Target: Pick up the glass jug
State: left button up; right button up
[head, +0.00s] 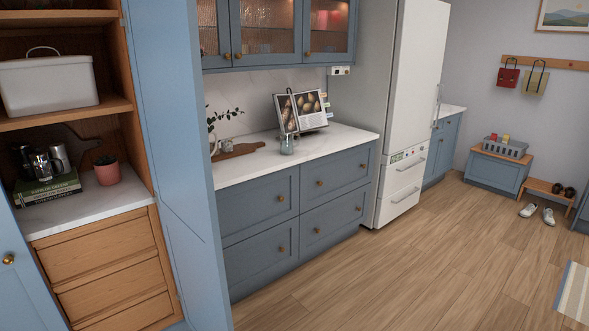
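A small clear glass vessel (287,145), which looks like the glass jug, stands upright on the white marble counter (318,147). It is just in front of an open cookbook (302,111) on a stand. It is small in the view, so I cannot make out its handle or spout. Some dark and shiny vessels (41,164) stand at the left, on books in the larder; I cannot tell whether one of them is glass. Neither of my grippers is in view.
A wooden board (238,151) and a plant (220,119) are left of the glass vessel. A tall blue larder door (172,150) stands open in the left foreground. The larder holds a white bin (47,85) and a pink pot (106,171).

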aim_at(286, 139)
jog(key=i+l+z, duration=0.15)
jog(key=i+z, duration=0.2)
jog(key=i, duration=0.15)
jog(key=i+z, duration=0.3)
jog(key=i, duration=0.2)
jog(key=i+z, duration=0.35)
jog(key=i, duration=0.15)
jog(key=i+l+u, duration=0.1)
jog(key=i+u, duration=0.3)
jog(key=i+l+u, duration=0.15)
jog(key=u, duration=0.25)
jog(key=i+l+u, duration=0.3)
jog(key=u, duration=0.15)
jog(key=i, duration=0.05)
